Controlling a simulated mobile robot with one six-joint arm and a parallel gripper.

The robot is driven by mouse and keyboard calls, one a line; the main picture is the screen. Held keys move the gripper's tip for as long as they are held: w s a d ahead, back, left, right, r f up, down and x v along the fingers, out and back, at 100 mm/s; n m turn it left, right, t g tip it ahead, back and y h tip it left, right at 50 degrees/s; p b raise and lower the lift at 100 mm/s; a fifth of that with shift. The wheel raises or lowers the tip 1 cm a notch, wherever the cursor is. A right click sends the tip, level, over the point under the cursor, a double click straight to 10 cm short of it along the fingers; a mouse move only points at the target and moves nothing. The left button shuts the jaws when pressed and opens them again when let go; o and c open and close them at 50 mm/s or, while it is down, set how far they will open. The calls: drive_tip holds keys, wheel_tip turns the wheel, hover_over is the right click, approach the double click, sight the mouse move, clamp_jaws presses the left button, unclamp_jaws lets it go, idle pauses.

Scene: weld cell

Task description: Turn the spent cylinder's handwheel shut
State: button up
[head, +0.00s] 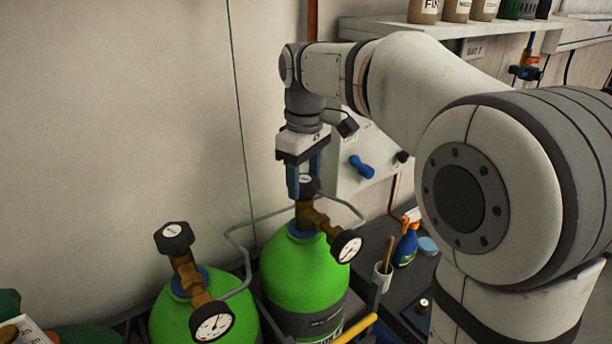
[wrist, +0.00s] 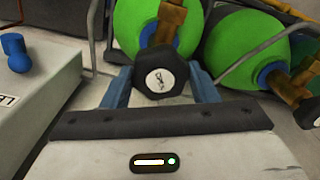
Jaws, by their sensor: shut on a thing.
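Two green gas cylinders stand side by side in the head view, a right one (head: 300,270) and a left one (head: 175,318). Each has a brass valve, a round gauge and a black handwheel on top. My gripper (head: 304,187) points down over the right cylinder, its blue fingers on either side of that cylinder's black handwheel (wrist: 160,82), shut on it. The wheel's white label faces the wrist camera. The left cylinder's handwheel (head: 174,238) is free. The right gauge (head: 346,246) and left gauge (head: 212,322) are too small to read surely, so I cannot tell which cylinder is spent.
A grey rail (head: 240,243) runs around the cylinders. A pale box with a blue knob (head: 361,167) is on the wall behind my gripper. A blue spray bottle (head: 405,246) and a white cup (head: 383,278) stand to the right. A shelf with jars (head: 457,10) is above.

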drive_tip(key=m, duration=0.5)
drive_tip(key=shift+m, duration=0.4)
drive_tip(key=m, duration=0.6)
drive_tip(key=shift+p, duration=0.35)
drive_tip(key=m, duration=0.6)
drive_tip(key=shift+m, duration=0.3)
drive_tip(key=m, duration=0.5)
drive_tip(key=shift+r, duration=0.1)
drive_tip(key=shift+m, duration=0.4)
drive_tip(key=o, duration=1)
